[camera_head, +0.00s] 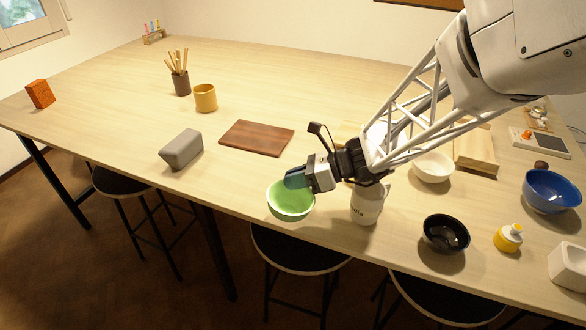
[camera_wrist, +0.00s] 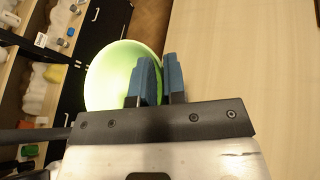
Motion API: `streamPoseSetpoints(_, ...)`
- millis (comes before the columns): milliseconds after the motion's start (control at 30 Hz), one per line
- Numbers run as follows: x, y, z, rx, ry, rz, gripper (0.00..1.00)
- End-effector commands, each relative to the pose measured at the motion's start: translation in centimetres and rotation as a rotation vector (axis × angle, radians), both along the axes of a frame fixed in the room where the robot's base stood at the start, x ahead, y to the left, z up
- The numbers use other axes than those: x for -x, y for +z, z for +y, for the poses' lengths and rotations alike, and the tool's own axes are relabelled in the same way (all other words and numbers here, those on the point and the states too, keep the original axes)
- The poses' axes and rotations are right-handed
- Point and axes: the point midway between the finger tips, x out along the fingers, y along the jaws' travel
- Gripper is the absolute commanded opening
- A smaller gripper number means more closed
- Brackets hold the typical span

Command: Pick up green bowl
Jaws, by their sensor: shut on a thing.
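The green bowl (camera_head: 291,205) is near the table's front edge in the head view, its opening facing up. My gripper (camera_head: 296,180) reaches it from the right, with its blue fingers at the bowl's upper right rim. In the wrist view the bowl (camera_wrist: 108,75) is left of centre, and the blue fingertips (camera_wrist: 160,78) are close together, one inside the bowl and one outside, shut on its rim. The bowl's underside is hidden, and I cannot tell whether it touches the table.
A white bottle (camera_head: 366,204) stands just right of the bowl, under my arm. A black bowl (camera_head: 446,234), a white bowl (camera_head: 433,167) and a blue bowl (camera_head: 551,191) are further right. A grey block (camera_head: 181,149) and a brown board (camera_head: 257,138) are left and behind.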

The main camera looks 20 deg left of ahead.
Motion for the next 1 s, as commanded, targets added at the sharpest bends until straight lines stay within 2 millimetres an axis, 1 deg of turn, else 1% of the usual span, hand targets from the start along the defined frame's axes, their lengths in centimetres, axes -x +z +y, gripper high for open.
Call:
streamPoseSetpoints(233, 0.47, 0.10, -0.42, 0.000, -0.001, -0.001, 0.00)
streamPoseSetpoints(833, 0.49, 0.14, -0.42, 0.000, -0.001, -0.001, 0.00)
streamPoseSetpoints(1000, 0.48, 0.94, -0.41, -0.001, 0.000, -0.003, 0.00)
